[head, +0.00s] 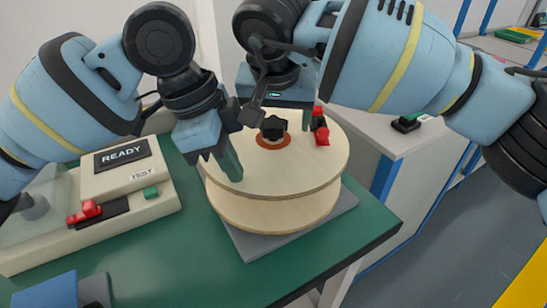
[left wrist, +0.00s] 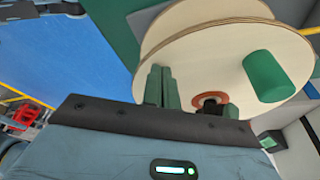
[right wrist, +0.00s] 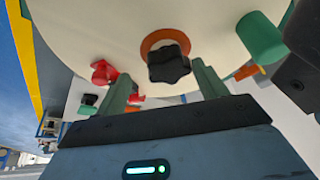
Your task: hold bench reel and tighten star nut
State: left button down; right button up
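The wooden reel (head: 290,195) lies flat on a grey plate (head: 262,243) on the green bench. The black star nut (head: 273,127) sits at the reel's centre on an orange-brown ring. It shows beyond and between my right fingers in the right wrist view (right wrist: 169,65). My right gripper (right wrist: 163,85) is open and empty, above the reel by the nut. A green cylindrical grip (left wrist: 268,76) stands on the reel's upper face.
A beige tester (head: 122,170) with a READY display stands on the bench at left. A red part (head: 321,136) sits by the reel's far edge. A blue block (head: 48,290) lies at front left. The bench front has free room.

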jog(key=shift+s+a+f, duration=0.1)
jog(key=shift+a, duration=0.15)
jog(key=n+y, duration=0.1)
jog(key=n, duration=0.3)
jog(key=shift+y, duration=0.3)
jog(key=n+y, duration=0.1)
jog(key=n, duration=0.2)
jog(key=shift+g, duration=0.3)
jog(key=shift+a, duration=0.1)
jog(key=c, duration=0.9)
jog(key=m+h, duration=0.1)
jog(key=m, duration=0.2)
jog(key=m+h, duration=0.1)
jog(key=m, duration=0.2)
jog(key=shift+m+h, duration=0.3)
jog(key=o, duration=0.5)
jog(key=shift+m, duration=0.3)
jog(key=o, duration=0.4)
